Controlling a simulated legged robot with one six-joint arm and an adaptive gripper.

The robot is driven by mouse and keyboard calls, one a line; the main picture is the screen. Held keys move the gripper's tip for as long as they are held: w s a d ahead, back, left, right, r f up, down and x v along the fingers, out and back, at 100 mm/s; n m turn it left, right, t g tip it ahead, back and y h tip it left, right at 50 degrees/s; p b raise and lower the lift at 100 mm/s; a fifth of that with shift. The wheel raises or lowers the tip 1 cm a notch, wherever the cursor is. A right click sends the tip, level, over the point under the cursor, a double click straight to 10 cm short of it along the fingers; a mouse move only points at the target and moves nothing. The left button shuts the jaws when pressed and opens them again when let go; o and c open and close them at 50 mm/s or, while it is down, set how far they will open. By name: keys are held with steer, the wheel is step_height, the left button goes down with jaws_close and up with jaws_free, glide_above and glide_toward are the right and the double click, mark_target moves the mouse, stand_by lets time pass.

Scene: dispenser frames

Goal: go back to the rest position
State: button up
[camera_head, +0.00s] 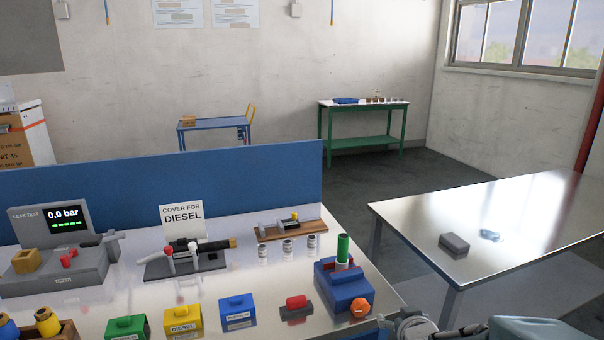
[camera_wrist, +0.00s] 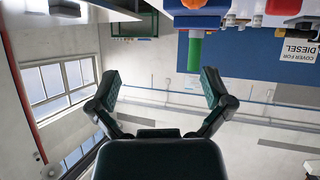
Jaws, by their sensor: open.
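My gripper (camera_wrist: 160,90) is open in the wrist view, its two dark fingers spread with nothing between them. The wrist view is upside down. Beyond the fingers, a blue block (camera_wrist: 197,22) with a green cylinder (camera_wrist: 194,52) hangs from the picture's top edge, apart from the fingers. In the head view the blue block (camera_head: 345,288) stands at the right end of the white workbench (camera_head: 215,290), with the green cylinder (camera_head: 343,250) upright in it and an orange knob (camera_head: 360,307) on its front. Parts of my arm show at the bottom right; the fingertips are not clear there.
Green, yellow and blue boxes (camera_head: 237,310) line the bench front, beside a red-topped grey block (camera_head: 296,308). A leak tester (camera_head: 60,250) stands left, before a blue partition (camera_head: 160,195). A metal table (camera_head: 500,215) at right holds a grey box (camera_head: 454,245). Floor shows between them.

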steer(key=s+a+r+g, duration=0.3)
steer(key=s+r, duration=0.1)
steer(key=s, duration=0.8)
steer(key=s+a+r+g, duration=0.2)
steer(key=s+r+g, duration=0.25)
steer(key=s, duration=0.75)
steer(key=w+d+f+n+t, duration=0.1)
steer(key=w+d+f+t, duration=0.15)
steer(key=w, duration=0.55)
steer(key=w+d+f+t, duration=0.1)
steer(key=w+f+t, duration=0.15)
steer(key=w, duration=0.45)
steer(key=w+d+f+n+t, duration=0.1)
steer(key=w+f+t, duration=0.15)
steer(key=w, duration=0.55)
steer(key=n+t+y, duration=0.2)
glide_toward(363, 312)
step_height(363, 312, up, 3)
steer(key=d, duration=0.3)
step_height(363, 312, down, 6)
steer(key=a+n+t+y, duration=0.1)
steer(key=t+y, duration=0.2)
steer(key=y, duration=0.1)
steer(key=x, duration=1.1)
steer(key=shift+s+a+f, duration=0.1)
steer(key=c, duration=1.1)
